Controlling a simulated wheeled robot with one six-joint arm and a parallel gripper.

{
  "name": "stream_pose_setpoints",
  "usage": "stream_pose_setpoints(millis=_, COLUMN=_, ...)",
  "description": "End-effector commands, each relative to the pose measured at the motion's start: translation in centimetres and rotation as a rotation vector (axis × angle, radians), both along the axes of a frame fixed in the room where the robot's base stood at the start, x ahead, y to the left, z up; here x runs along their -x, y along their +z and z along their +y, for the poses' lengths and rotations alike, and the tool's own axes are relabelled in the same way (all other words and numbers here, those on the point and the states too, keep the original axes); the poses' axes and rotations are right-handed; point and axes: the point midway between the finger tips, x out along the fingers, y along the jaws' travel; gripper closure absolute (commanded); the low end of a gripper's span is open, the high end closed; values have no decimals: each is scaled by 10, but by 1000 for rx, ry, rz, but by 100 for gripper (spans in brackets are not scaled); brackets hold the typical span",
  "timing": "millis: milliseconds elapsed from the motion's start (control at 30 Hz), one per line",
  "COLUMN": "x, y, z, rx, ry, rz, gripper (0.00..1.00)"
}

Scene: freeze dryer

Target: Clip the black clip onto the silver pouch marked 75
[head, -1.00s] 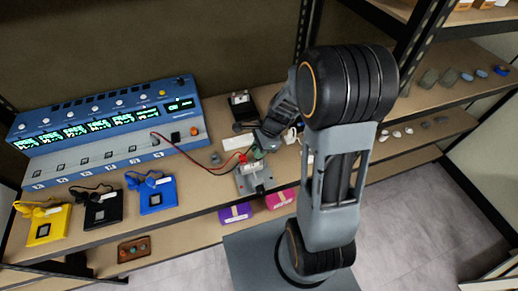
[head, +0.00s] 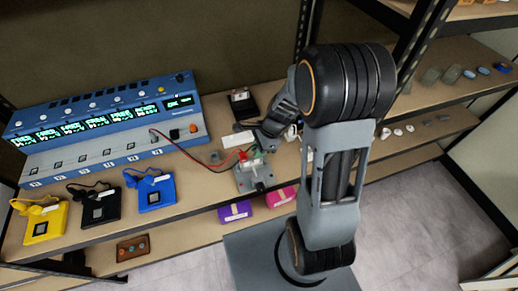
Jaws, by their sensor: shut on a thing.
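The silver-grey pouch (head: 250,176) lies on the shelf just below my gripper, in a grey holder. Its number is too small to read. A red clip (head: 243,156) on a red lead is at the pouch's upper left edge. My gripper (head: 257,150) is over the pouch's upper edge, beside the red clip. It is shut on the black clip, which is mostly hidden by the jaws. A dark lead runs from the blue tester to this spot. I cannot tell whether the black clip touches the pouch.
The blue tester (head: 100,122) with green displays stands at the back left. A black box (head: 243,105) stands behind my gripper. Purple (head: 235,211) and pink (head: 281,197) boxes are below.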

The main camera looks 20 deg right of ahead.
Motion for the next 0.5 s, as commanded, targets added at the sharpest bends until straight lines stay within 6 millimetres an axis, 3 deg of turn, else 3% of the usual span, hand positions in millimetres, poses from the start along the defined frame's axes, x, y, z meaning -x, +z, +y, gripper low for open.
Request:
stream_pose_setpoints(millis=333, x=0, y=0, z=0, rx=0, ry=0, rz=0, gripper=52)
stream_pose_setpoints(millis=500, x=0, y=0, z=0, rx=0, ry=0, rz=0, gripper=52)
